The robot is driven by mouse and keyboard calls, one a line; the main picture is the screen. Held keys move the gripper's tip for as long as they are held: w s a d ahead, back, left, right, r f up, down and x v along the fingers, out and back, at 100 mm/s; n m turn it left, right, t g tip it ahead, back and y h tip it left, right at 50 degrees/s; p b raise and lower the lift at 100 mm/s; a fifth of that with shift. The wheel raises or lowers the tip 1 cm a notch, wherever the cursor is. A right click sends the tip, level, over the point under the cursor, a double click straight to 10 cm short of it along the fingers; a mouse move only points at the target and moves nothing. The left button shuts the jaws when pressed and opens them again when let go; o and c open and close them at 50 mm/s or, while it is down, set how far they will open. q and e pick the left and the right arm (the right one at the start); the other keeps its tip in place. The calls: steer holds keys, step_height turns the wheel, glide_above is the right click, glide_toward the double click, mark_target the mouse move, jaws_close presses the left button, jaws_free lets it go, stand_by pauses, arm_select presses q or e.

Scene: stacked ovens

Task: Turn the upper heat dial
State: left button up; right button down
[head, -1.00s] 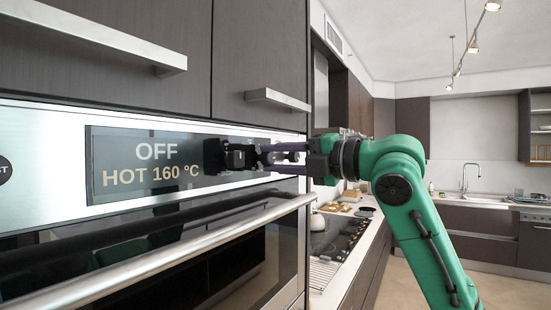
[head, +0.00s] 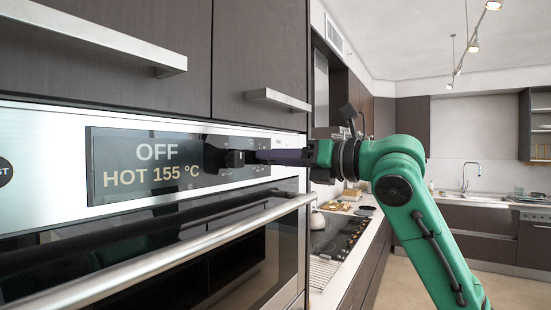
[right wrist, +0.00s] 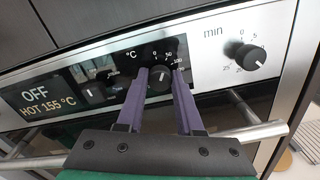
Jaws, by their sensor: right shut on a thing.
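The heat dial (right wrist: 160,80) is a black round knob marked °C on the oven's control panel. It sits between the two purple fingers of my right gripper (right wrist: 160,74) in the right wrist view. In the head view, the right gripper (head: 258,157) reaches the panel from the right and is shut on the dial. Its fingers appear nearly edge-on there, so the dial is partly hidden. The display (head: 150,166) reads OFF and HOT 155 °C; it also shows in the right wrist view (right wrist: 38,100). My left gripper is not in view.
A black minute dial (right wrist: 250,55) is to the right of the heat dial, and another black knob (right wrist: 94,93) is to its left. A long oven handle (head: 160,257) runs below the panel. Cabinet handles (head: 278,99) jut out above. The right side has open floor.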

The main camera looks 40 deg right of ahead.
steer(key=n, duration=0.6)
steer(key=shift+f, duration=0.2)
stand_by(0.4)
steer(key=c, duration=0.5)
jaws_free()
steer(key=shift+c, duration=0.2)
steer(key=shift+r, duration=0.1)
